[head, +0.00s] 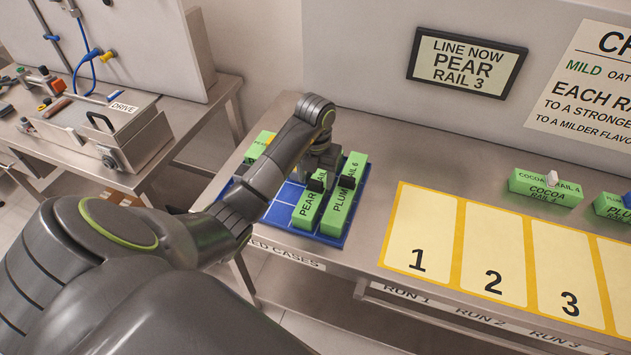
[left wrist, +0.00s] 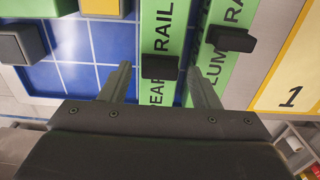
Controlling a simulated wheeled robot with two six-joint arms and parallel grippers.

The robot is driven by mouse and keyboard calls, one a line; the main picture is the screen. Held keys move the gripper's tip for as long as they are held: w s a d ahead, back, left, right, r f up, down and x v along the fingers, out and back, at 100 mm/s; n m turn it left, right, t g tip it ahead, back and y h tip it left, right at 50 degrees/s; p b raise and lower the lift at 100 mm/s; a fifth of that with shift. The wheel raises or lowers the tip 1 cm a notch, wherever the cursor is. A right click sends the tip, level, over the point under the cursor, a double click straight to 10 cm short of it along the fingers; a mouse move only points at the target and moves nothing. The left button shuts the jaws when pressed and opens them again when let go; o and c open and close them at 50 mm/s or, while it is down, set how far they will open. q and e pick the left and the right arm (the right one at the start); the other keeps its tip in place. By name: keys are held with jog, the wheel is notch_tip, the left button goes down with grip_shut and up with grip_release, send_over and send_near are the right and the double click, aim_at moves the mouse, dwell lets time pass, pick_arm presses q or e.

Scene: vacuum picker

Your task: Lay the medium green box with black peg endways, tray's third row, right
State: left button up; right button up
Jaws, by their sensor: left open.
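A green PEAR box (head: 306,211) with a black peg lies on a blue gridded tray (head: 280,213). A green PLUM RAIL 6 box (head: 346,203), also with a black peg, lies close along its right side. My left gripper (head: 320,163) is above the tray at these boxes. In the left wrist view its open fingers (left wrist: 160,85) are on either side of the PEAR box (left wrist: 160,22) near its black peg (left wrist: 160,67), with nothing held. The PLUM box's peg (left wrist: 235,39) is right of the fingers. I cannot tell whether the fingers touch a box. My right gripper is not seen.
Another green box (head: 257,146) is at the tray's far left; the wrist view shows a grey peg (left wrist: 16,44) and a yellow peg (left wrist: 103,6). Yellow-edged numbered panels (head: 420,235) lie bare to the right. A COCOA box (head: 545,192) and another green box (head: 612,209) stand behind them.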

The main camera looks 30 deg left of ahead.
pick_arm(q)
notch_tip(320, 180, up, 8)
jog(key=p, duration=0.6)
jog(key=shift+f, duration=0.15)
jog(key=shift+f, duration=0.1)
